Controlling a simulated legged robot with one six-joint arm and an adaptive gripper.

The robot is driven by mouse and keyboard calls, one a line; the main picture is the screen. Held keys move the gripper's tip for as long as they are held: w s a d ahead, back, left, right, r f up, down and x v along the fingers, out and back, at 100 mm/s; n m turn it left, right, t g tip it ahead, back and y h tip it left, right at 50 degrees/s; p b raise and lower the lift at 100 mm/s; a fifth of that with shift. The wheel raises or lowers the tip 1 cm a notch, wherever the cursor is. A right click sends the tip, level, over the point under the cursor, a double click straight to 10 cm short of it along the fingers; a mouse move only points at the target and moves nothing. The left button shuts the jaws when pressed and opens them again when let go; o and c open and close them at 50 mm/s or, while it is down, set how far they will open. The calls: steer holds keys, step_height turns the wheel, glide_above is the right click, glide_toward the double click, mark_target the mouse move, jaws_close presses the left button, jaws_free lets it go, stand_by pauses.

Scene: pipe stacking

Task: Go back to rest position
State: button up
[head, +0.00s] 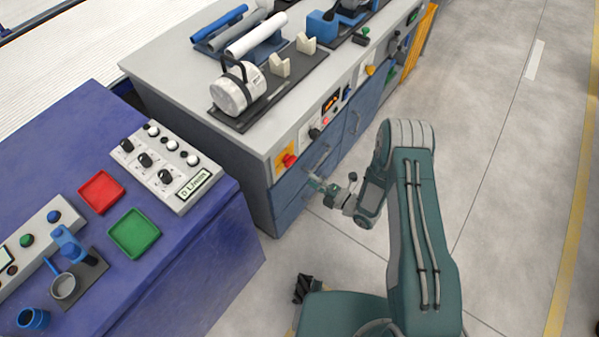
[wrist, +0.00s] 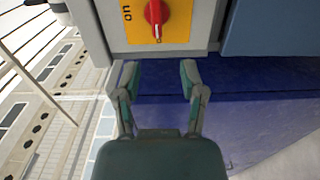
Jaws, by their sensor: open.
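My gripper (head: 330,190) is open and empty in the head view, in front of the blue drawers (head: 315,170) of the grey-topped bench. I cannot tell the exact gap between the fingers and the bench front.
On the grey bench (head: 165,72) lie white and blue pipes (head: 256,35), holders and a white cylinder (head: 238,90). A blue table (head: 60,140) at left carries a red tray (head: 101,192), a green tray (head: 134,233) and control boxes. The floor at right (head: 510,170) is clear.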

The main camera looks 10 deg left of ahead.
steer(key=shift+v, duration=1.1)
steer(key=shift+w, duration=0.1)
